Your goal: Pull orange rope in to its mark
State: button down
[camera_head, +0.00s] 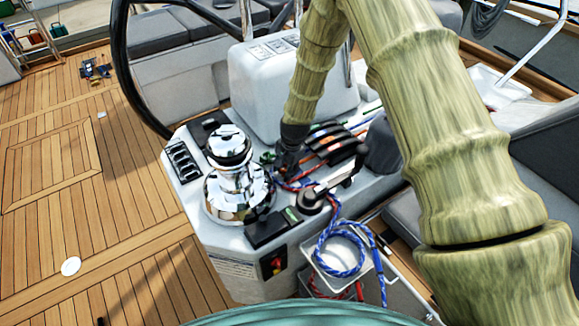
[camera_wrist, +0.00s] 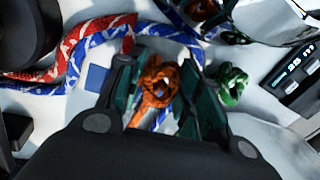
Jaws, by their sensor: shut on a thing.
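The orange rope (camera_wrist: 158,82) shows in the wrist view as a knotted or looped end between the two fingers of my gripper (camera_wrist: 160,92). The fingers are closed against it, and its lower part runs down between them. In the head view my gripper (camera_head: 287,162) is low over the console, beside a bank of black rope clutches (camera_head: 336,143) and behind the chrome winch (camera_head: 236,190). The orange rope cannot be told apart there with certainty. I cannot make out its mark in either view.
A blue-and-white rope (camera_head: 341,258) hangs coiled at the console's front, and a red one (camera_head: 352,292) lies lower. A green rope end (camera_wrist: 231,86) is right of my fingers. The wheel (camera_head: 122,70) is at left; teak deck (camera_head: 60,200) is largely clear.

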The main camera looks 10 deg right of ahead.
jog(key=shift+a, duration=0.1)
jog(key=c, duration=1)
grip_release()
jog(key=shift+o, duration=0.2)
jog(key=shift+r, duration=0.15)
jog(key=shift+r, duration=0.3)
notch_tip(320, 180, up, 11)
jog(key=s+d, duration=0.1)
jog(key=s, duration=0.1)
jog(key=shift+d, duration=0.15)
